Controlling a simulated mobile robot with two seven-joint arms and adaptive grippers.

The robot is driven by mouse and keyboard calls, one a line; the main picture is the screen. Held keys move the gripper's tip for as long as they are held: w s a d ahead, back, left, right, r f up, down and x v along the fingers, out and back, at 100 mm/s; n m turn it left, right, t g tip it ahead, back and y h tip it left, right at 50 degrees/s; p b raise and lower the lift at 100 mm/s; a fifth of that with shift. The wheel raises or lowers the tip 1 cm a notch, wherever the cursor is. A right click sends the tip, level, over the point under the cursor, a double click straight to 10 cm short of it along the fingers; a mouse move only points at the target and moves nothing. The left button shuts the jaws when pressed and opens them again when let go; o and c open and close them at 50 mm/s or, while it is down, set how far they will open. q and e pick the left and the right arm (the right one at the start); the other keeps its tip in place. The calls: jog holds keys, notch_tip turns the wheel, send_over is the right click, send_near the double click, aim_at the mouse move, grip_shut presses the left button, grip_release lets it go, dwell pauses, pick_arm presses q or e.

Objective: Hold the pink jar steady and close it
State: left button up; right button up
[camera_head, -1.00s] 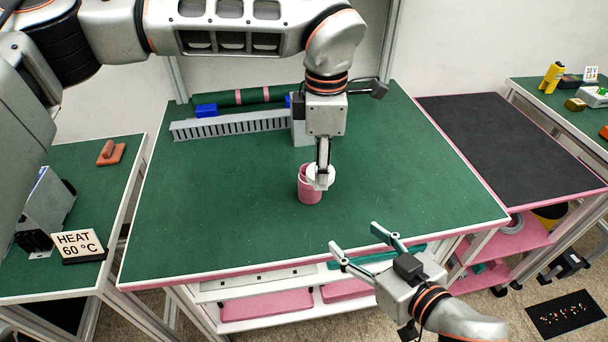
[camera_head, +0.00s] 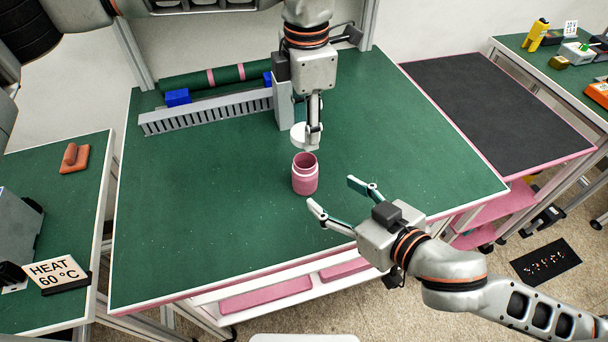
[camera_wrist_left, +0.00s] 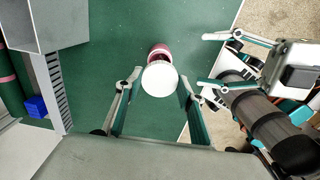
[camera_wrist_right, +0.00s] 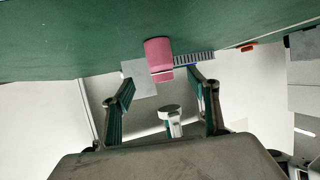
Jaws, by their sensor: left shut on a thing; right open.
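The pink jar (camera_head: 305,176) stands upright and open-mouthed on the green table (camera_head: 230,220). My left gripper (camera_head: 311,138) is shut on the white lid (camera_head: 299,133), holding it above the jar and slightly behind it. In the left wrist view the lid (camera_wrist_left: 160,79) is between the fingers and covers part of the jar (camera_wrist_left: 158,51). My right gripper (camera_head: 338,200) is open and empty, just in front and to the right of the jar, fingers pointing toward it. The jar (camera_wrist_right: 158,54) also shows in the right wrist view, beyond the open fingers.
A grey slotted rail (camera_head: 205,116), blue blocks (camera_head: 178,97) and a green roll (camera_head: 205,79) lie at the back of the table. A grey block (camera_head: 288,100) stands behind the lid. The table's left and front areas are clear.

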aim_at(312, 179)
jog(key=x, duration=1.2)
jog(key=shift+a, duration=0.1)
grip_shut()
pick_arm(q)
jog(key=shift+f, duration=2.5)
